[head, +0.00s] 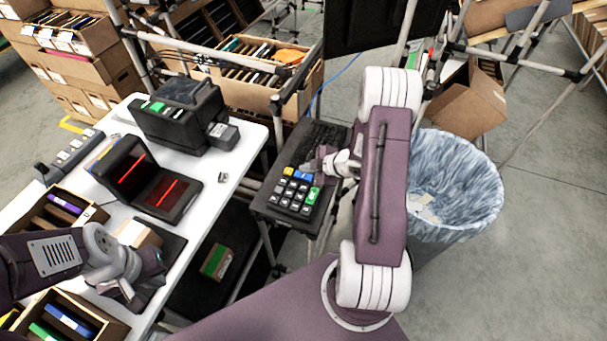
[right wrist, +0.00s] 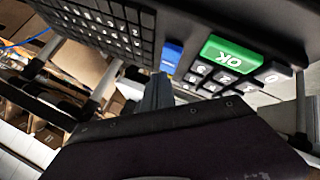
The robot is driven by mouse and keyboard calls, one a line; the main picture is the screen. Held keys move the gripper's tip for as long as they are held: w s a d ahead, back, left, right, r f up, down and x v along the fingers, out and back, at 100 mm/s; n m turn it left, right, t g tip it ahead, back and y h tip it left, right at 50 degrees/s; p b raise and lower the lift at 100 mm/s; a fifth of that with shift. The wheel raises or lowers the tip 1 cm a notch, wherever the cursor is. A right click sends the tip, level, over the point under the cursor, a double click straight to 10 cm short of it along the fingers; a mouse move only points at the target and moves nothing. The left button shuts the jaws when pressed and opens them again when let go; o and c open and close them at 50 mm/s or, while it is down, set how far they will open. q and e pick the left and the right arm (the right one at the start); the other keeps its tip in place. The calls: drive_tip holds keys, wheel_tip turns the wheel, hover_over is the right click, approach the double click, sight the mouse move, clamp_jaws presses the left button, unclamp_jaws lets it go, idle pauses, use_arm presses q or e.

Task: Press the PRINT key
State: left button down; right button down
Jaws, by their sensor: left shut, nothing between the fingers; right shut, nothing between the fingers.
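A dark keypad (head: 265,201) stands on a small stand right of the white table. It has dark number keys, a yellow key (head: 289,171), a blue key (head: 301,174) and a green key (head: 312,196). In the right wrist view the green key (right wrist: 228,53) reads OK and the blue key (right wrist: 171,58) is beside it; I cannot read PRINT on any key. My right gripper (head: 318,166) is shut and empty at the keypad's far right side. Its tips (right wrist: 158,88) are close to the blue key; I cannot tell if they touch. My left gripper (head: 128,290) is shut over the white table.
A black keyboard (head: 322,138) lies behind the keypad. A label printer (head: 180,115) and a scanner with red lines (head: 150,180) stand on the white table (head: 232,160). A waste bin (head: 455,185) stands right of my right arm. Cartons (head: 475,100) are behind.

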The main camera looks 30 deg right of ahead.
sight(306, 177)
drive_tip(key=shift+r, duration=0.1)
wheel_tip(306, 177, up, 5)
drive_tip(key=p, duration=0.4)
drive_tip(key=shift+p, duration=0.4)
